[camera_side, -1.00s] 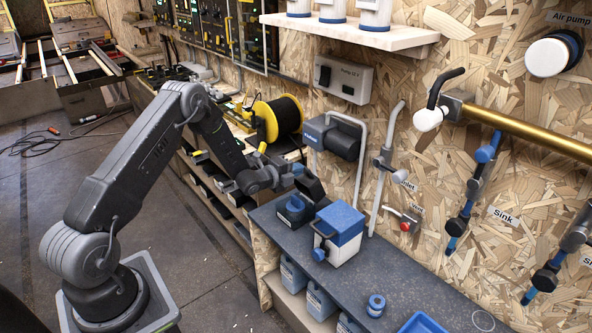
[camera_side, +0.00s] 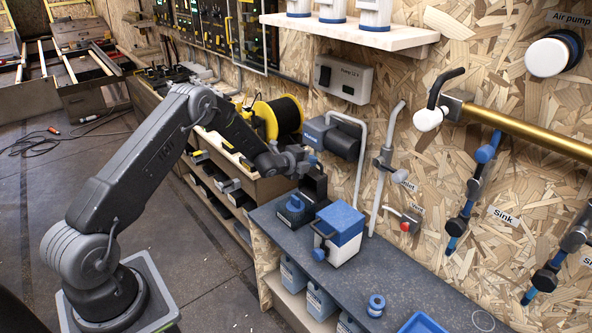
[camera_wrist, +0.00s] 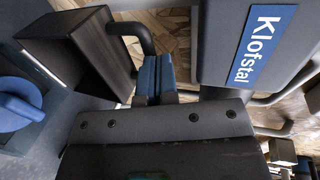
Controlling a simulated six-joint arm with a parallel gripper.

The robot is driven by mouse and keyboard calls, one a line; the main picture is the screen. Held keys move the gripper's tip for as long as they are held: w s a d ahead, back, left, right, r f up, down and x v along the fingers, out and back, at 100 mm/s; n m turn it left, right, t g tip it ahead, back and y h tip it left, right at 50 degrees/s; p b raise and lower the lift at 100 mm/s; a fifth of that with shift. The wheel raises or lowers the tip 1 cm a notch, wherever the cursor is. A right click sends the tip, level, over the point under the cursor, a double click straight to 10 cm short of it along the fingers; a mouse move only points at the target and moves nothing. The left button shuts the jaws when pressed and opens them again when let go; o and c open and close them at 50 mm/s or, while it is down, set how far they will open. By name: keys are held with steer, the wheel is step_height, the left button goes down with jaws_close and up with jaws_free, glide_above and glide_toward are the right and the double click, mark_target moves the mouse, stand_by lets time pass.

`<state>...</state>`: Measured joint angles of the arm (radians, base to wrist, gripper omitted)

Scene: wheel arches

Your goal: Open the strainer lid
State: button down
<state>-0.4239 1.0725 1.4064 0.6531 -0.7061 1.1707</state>
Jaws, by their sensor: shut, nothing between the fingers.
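The strainer appears to be the small dark unit with a blue knob (camera_side: 295,204) at the back end of the bench. A black box-like part, which I take as its lid (camera_side: 315,186), stands raised at its back. The lid also fills the upper left of the wrist view (camera_wrist: 85,45), with a bent black handle (camera_wrist: 130,33). My gripper (camera_side: 310,162) is at the top of the lid. In the wrist view its blue fingertips (camera_wrist: 155,78) are together and empty, close beside the handle; I cannot tell if they touch it.
A blue-and-white box (camera_side: 340,235) stands just in front on the bench (camera_side: 385,275). The dark pump (camera_side: 335,138), labelled Klofstal in the wrist view (camera_wrist: 250,45), and a grey pipe (camera_side: 362,180) are close behind. A blue ring-shaped part (camera_side: 376,305) lies farther along the bench.

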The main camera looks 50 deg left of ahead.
steer(key=shift+r+x, duration=0.15)
steer(key=shift+x, duration=0.75)
steer(key=shift+r+x, duration=0.1)
steer(key=shift+x, duration=0.85)
steer(key=v, duration=1.3)
steer(key=s+d+r+n+g+y, duration=0.1)
steer(key=s+d+r+n+g, duration=0.1)
steer(key=s+d+r+n, duration=0.5)
steer(key=s+d+r+n+g+y, duration=0.2)
steer(key=d+r+n, duration=0.1)
steer(key=r, duration=0.8)
steer(key=s+d+r+n+g+h, duration=0.1)
steer(key=s+d+n, duration=0.3)
steer(key=s, duration=0.8)
steer(key=s+d+r+n+g+h, duration=0.2)
steer(key=s+d+n+g, duration=0.2)
steer(key=s+d, duration=0.3)
steer(key=s, duration=0.5)
steer(key=shift+s+d+r, duration=0.25)
steer(key=shift+s+d, duration=0.05)
